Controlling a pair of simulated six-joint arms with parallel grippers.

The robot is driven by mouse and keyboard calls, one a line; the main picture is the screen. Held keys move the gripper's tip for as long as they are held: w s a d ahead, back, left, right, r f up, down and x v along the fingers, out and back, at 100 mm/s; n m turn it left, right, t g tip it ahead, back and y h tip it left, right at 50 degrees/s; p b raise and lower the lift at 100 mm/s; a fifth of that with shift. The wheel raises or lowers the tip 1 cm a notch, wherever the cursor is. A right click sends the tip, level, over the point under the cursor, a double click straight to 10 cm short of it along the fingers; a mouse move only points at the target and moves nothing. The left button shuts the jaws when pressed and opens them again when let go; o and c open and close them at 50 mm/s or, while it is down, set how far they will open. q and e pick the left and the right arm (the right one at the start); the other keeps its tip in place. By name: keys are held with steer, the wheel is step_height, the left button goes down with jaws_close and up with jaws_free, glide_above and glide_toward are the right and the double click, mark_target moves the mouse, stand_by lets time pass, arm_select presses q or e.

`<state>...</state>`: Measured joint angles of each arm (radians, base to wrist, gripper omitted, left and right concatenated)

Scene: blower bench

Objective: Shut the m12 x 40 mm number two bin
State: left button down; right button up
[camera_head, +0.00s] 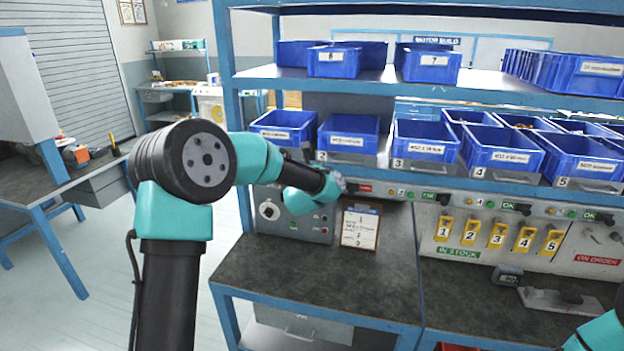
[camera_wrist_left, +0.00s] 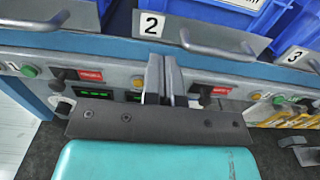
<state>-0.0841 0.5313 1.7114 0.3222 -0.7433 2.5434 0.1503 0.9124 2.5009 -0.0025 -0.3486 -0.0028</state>
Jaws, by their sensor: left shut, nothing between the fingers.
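The number two bin (camera_head: 348,135) is a blue open-topped bin on the middle shelf, on a grey front plate with a bar handle. Its "2" label (camera_wrist_left: 152,23) and handle (camera_wrist_left: 215,45) show at the top of the left wrist view. The bin's own label is too small to read surely. I cannot tell how far it sticks out. My left gripper (camera_head: 340,183) is below that plate, in front of the control strip. In the left wrist view its fingers (camera_wrist_left: 166,75) are together and empty, just below the plate and left of the handle. My right gripper is out of frame.
Bin 1 (camera_head: 284,126) and bin 3 (camera_head: 424,141) flank it, with more blue bins to the right. The control strip (camera_head: 395,190) has knobs and buttons. A clipboard (camera_head: 360,226) stands below my left gripper. The dark bench top (camera_head: 320,278) is mostly clear.

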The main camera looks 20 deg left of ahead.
arm_select(q)
steer(key=s+d, duration=0.1)
steer(key=s, duration=0.6)
stand_by(0.3)
steer(key=s+d+f+m+g+h, duration=0.1)
steer(key=s+f+m+g, duration=0.2)
steer(key=f+m, duration=0.5)
steer(key=s+d+f+m+g+h, duration=0.2)
steer(key=s+f+m, duration=0.2)
steer(key=f, duration=0.8)
steer(key=s+d+f+m+g+h, duration=0.1)
steer(key=s+f+m+g, duration=0.2)
steer(key=f+m, duration=0.45)
steer(key=s+d+f+m+g+h, duration=0.1)
steer(key=s+f+m+g, duration=0.3)
steer(key=s+f+m, duration=0.4)
steer(key=s+d+f+m+g+h, duration=0.1)
steer(key=s+f+m+g, duration=0.4)
steer(key=s, duration=1.2)
step_height(320, 180, down, 6)
steer(key=d+m, duration=0.1)
steer(key=m, duration=0.2)
steer(key=shift+d, duration=0.25)
steer(key=shift+w, duration=0.1)
